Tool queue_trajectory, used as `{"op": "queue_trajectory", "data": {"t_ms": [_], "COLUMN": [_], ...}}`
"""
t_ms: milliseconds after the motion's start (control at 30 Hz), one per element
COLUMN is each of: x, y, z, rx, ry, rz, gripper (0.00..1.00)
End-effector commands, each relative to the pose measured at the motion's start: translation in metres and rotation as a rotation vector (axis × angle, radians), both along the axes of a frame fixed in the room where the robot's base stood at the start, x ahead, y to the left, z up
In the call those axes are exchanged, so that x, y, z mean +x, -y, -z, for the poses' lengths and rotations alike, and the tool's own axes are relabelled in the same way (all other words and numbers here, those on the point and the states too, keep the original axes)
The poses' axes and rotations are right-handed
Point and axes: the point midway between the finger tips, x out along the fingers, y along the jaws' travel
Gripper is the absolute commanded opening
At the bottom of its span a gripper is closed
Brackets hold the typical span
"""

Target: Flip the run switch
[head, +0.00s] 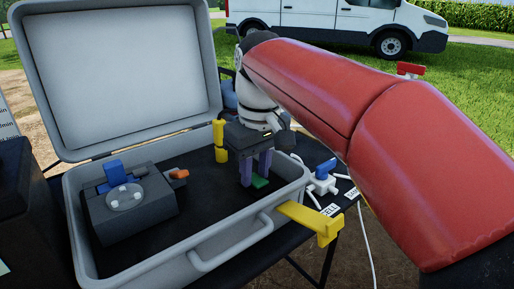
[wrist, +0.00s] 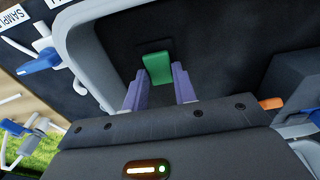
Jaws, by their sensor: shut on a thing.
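A small green lever (head: 260,182) stands up from the dark floor of the open grey case; it may be the run switch, but I see no label on it. In the wrist view the green lever (wrist: 157,67) shows between the tips of my two purple-padded fingers. My gripper (head: 256,179) points down into the case from above. My gripper (wrist: 157,78) is shut on the green lever, with the fingers on either side of it. The lever's lower part is hard to make out.
A dark pump unit (head: 130,205) with a blue lever (head: 115,166) and an orange knob (head: 179,174) sits left in the case (head: 215,245). A yellow post (head: 220,140) and a yellow latch (head: 312,221) stand near my gripper. A blue-and-white valve (head: 322,175) is outside, right.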

Motion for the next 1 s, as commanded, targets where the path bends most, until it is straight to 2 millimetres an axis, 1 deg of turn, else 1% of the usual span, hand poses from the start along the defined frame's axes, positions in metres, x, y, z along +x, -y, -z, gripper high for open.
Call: {"op": "queue_trajectory", "data": {"t_ms": [33,233,567,600,733,1000], "x": [0.0014,0.0025,0.0026,0.0025,0.0024,0.0024], "y": [-0.0012,-0.0018,-0.0017,-0.0018,-0.0018,-0.0016], "z": [-0.0073,-0.0025,-0.0001,-0.0001,-0.0001,-0.0005], "rx": [-0.013,-0.049,-0.052,-0.052,-0.052,-0.052], "ry": [-0.021,-0.072,-0.076,-0.076,-0.076,-0.076], "rz": [0.000,-0.001,-0.001,-0.001,0.000,0.000], "gripper": [0.04,0.04,0.04,0.31,0.48,0.49]}}
